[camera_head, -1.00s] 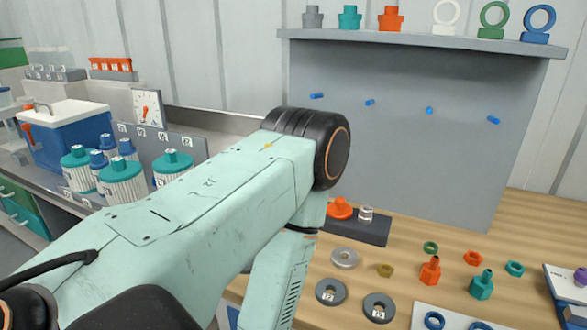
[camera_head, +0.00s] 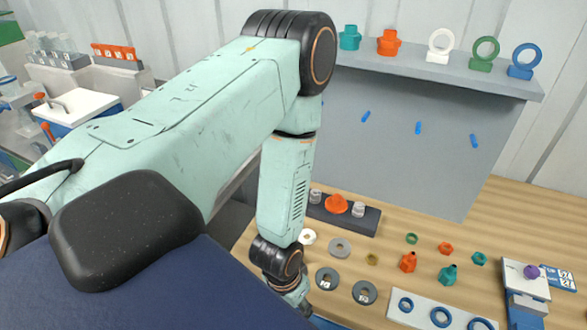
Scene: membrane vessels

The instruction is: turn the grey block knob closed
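A dark grey block (camera_head: 350,225) lies on the wooden bench, with an orange knob (camera_head: 336,204) at its middle and a clear fitting on either side. I cannot make out which way the orange knob is turned. My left arm comes in from the left and bends down in front of the bench. My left gripper (camera_head: 298,298) is low at the bottom middle, nearer to me than the block and apart from it. Its fingers are too small and partly hidden, so I cannot tell their opening. My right gripper is not in view.
Grey rings (camera_head: 327,279), small orange and teal fittings (camera_head: 447,275) and a white plate with blue rings (camera_head: 398,313) lie on the bench. A pale device with a purple knob (camera_head: 531,271) stands at right. A shelf (camera_head: 455,77) holds coloured fittings behind.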

